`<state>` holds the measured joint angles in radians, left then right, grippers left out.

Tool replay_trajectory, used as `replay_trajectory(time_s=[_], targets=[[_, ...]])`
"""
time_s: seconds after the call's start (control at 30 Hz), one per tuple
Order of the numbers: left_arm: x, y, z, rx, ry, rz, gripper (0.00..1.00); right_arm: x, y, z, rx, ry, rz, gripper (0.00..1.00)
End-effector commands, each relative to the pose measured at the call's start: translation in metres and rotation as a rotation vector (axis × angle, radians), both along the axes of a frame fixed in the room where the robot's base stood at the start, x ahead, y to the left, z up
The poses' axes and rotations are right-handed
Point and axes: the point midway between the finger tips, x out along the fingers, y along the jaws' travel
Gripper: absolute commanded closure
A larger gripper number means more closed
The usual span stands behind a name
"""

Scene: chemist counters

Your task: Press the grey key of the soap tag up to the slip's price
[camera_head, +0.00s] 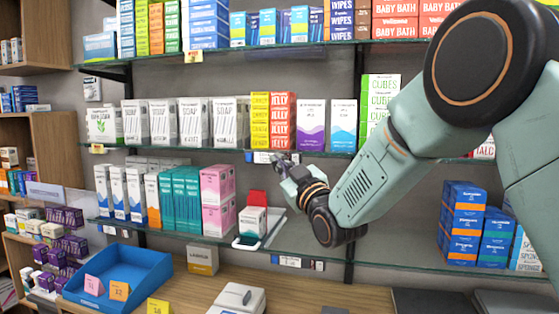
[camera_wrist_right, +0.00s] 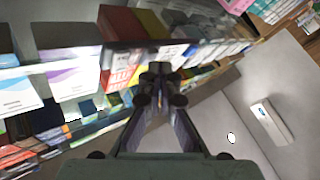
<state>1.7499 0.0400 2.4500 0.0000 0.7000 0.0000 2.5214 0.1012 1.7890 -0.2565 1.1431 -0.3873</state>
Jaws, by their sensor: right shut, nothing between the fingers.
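My right gripper (camera_head: 281,160) is shut and empty, just beside a small white and blue tag (camera_head: 261,157) on the middle shelf's front edge. Its closed fingertips show in the wrist view (camera_wrist_right: 160,72), pointing at the shelf edge. The white soap boxes (camera_head: 231,122) stand on that shelf, left of the tag. I cannot make out the tag's grey key or its figures, nor whether the fingertips touch it. Small slips show below: a pink one (camera_head: 93,285) and an orange one (camera_head: 120,291) at the blue tray, and a yellow one (camera_head: 157,306). Their writing is too small to be sure of.
Red and yellow jelly boxes (camera_head: 282,120) stand above the gripper. A white box (camera_head: 252,221) with a red piece behind it stands on the lower shelf below the gripper. The blue tray (camera_head: 150,279) is on the wooden counter.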

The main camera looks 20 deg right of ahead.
Motion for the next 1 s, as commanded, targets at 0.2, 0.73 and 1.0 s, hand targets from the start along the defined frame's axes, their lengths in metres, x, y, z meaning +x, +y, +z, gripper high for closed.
replay_trajectory(time_s=[0.2, 0.73, 1.0], targets=[[0.0, 0.0, 0.0, 0.0, 0.0, 0.0, 0.6, 0.0006, -0.0004, -0.0001, 0.0, 0.0, 0.0, 1.0], [0.0, 0.0, -0.0004, 0.0, 0.0, 0.0, 0.6, 0.0053, -0.0036, -0.0002, 0.001, 0.001, -0.001, 1.0], [0.0, 0.0, -0.0005, 0.0, 0.0, 0.0, 0.6, 0.0067, -0.0045, -0.0004, 0.001, 0.001, 0.0, 1.0]])
